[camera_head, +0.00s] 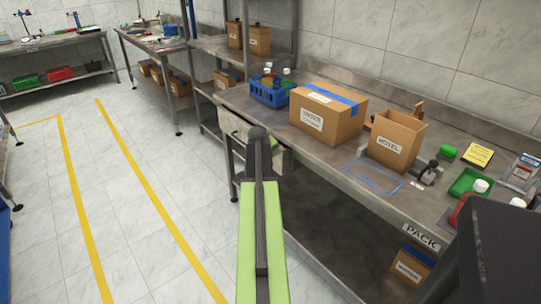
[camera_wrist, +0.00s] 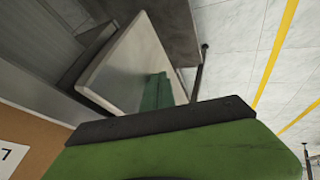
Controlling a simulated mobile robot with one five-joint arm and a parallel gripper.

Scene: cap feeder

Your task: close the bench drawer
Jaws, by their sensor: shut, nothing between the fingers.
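The bench drawer (camera_head: 234,122) is a pale grey box under the front edge of the packing bench. It appears pulled out, and my arm hides part of it. In the wrist view its pale panel (camera_wrist: 128,68) stands out from the bench, with a dark teal strip on its face. My gripper (camera_head: 257,136) is at the drawer in the head view, with its fingertips hidden. In the wrist view the dark edge and green body of my gripper (camera_wrist: 165,120) fill the bottom, close to the panel. It is shut and empty. I cannot tell whether it touches the drawer.
The packing bench (camera_head: 385,192) holds a taped carton (camera_head: 328,112), an open carton (camera_head: 397,140), a blue crate (camera_head: 270,92) and a green tray (camera_head: 470,183). A bench leg (camera_head: 232,165) stands left of my arm. The floor (camera_head: 115,200) on the left is clear.

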